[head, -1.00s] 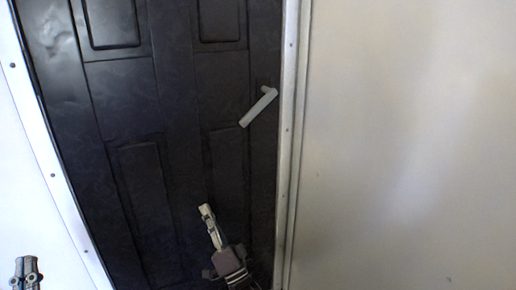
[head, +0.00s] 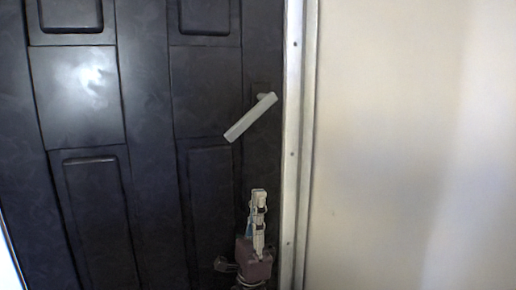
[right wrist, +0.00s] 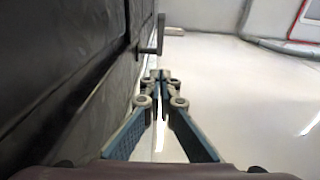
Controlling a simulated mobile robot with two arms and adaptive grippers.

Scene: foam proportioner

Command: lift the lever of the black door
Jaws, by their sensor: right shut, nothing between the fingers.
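The black door (head: 145,150) has raised panels and fills the left and middle of the head view. Its pale grey lever (head: 250,118) is near the right edge of the door and slopes down to the left from its pivot. My right gripper (head: 258,194) is shut and empty, pointing up, below the lever and apart from it. In the right wrist view the shut fingertips (right wrist: 160,76) point along the door face (right wrist: 60,70), and the lever (right wrist: 160,36) shows beyond them near the top. My left gripper is out of view.
A light metal frame (head: 296,150) runs down the door's right side, close to my right gripper. A plain pale wall (head: 410,150) lies to the right. The right wrist view shows open pale space (right wrist: 235,100) on the side away from the door.

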